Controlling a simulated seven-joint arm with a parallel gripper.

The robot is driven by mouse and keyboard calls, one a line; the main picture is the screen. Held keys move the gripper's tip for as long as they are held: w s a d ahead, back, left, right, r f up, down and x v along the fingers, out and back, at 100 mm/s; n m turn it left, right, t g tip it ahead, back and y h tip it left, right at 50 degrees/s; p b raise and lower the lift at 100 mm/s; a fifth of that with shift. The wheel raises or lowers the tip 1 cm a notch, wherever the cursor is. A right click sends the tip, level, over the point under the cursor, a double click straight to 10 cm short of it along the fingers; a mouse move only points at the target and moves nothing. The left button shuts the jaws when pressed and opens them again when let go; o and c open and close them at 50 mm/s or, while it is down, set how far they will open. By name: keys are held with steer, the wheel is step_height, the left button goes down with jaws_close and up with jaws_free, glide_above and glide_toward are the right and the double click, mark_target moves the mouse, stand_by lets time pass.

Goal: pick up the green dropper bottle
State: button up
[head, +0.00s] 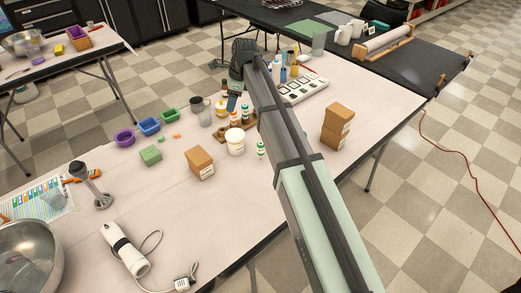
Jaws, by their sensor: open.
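My gripper (232,104) points down at the far end of my arm, above the group of small bottles on the white table (310,195). Its fingers are small here but stand apart with nothing seen between them. A small white bottle with green on it (260,149) stands right of a white tub. Another small bottle with green near its top (234,118) stands just below my gripper, by a wooden holder (221,131). Which one is the green dropper bottle is too small to tell. My arm covers part of the area to the right.
The white tub (235,141) and a cardboard box (200,163) stand close in front. More boxes (337,125) stand to the right. Clear and dark cups (203,111) stand left of my gripper. A green block (150,155) lies farther left.

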mark_target(261, 151)
steer(key=s+d+h, duration=0.1)
steer(key=s+d, duration=0.2)
steer(key=s+d+f+h, duration=0.1)
steer(key=s+d, duration=0.2)
steer(key=d, duration=0.1)
steer(key=s+d+m+h, duration=0.1)
steer(key=s+d, duration=0.2)
steer(key=s, duration=0.1)
steer(key=shift+d+f, duration=0.35)
steer(key=shift+f, duration=0.05)
steer(key=shift+d+g, duration=0.25)
steer(key=shift+g, duration=0.05)
steer(key=shift+m, duration=0.3)
steer(key=shift+f, duration=6.9)
steer(key=shift+c, duration=0.2)
steer(key=c, duration=1.1)
